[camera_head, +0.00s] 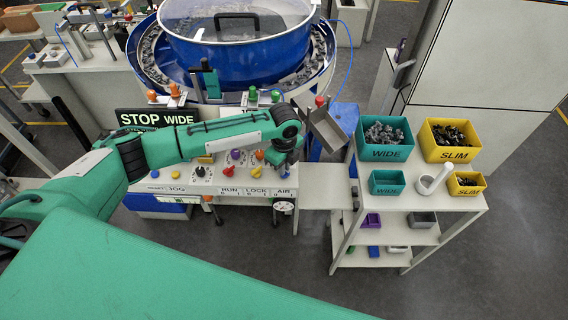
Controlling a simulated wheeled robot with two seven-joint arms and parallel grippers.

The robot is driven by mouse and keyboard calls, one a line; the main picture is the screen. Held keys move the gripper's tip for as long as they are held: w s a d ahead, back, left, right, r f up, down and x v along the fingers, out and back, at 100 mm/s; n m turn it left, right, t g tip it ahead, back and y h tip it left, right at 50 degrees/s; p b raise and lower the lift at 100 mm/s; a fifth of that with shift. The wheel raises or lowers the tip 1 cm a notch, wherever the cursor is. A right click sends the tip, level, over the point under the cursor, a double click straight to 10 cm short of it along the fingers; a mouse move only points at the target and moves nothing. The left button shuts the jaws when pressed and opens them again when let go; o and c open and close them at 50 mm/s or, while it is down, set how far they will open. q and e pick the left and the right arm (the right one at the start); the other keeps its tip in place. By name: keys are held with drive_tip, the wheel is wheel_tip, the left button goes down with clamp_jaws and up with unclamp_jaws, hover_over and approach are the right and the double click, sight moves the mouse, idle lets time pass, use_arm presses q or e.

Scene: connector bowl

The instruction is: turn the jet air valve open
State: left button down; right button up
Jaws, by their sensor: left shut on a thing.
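The control panel (215,173) faces me with several colored knobs. The AIR label (285,191) with its 0 and 1 marks is at the panel's right end. My left arm reaches across from the left. Its gripper (284,174) points down at the panel's right end, above the AIR label. The jaws are shut on the jet air valve there. The wrist hides most of the valve, so I cannot tell its handle's angle. My right gripper is out of view.
A blue bowl feeder (235,55) stands behind the panel. A metal chute (327,130) is right of my wrist. A shelf cart (420,200) at right bears WIDE bins (386,154), SLIM bins (449,155) and a white ring-shaped holder (428,186). Floor is clear in front.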

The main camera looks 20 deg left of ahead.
use_arm(q)
drive_tip(key=shift+r+m, duration=0.1)
drive_tip(key=shift+m, duration=0.4)
drive_tip(key=c, duration=1.5)
unclamp_jaws()
wheel_tip(320, 180, up, 14)
drive_tip(key=b, duration=0.3)
drive_tip(key=shift+d+f, duration=0.1)
drive_tip(key=shift+f, duration=0.1)
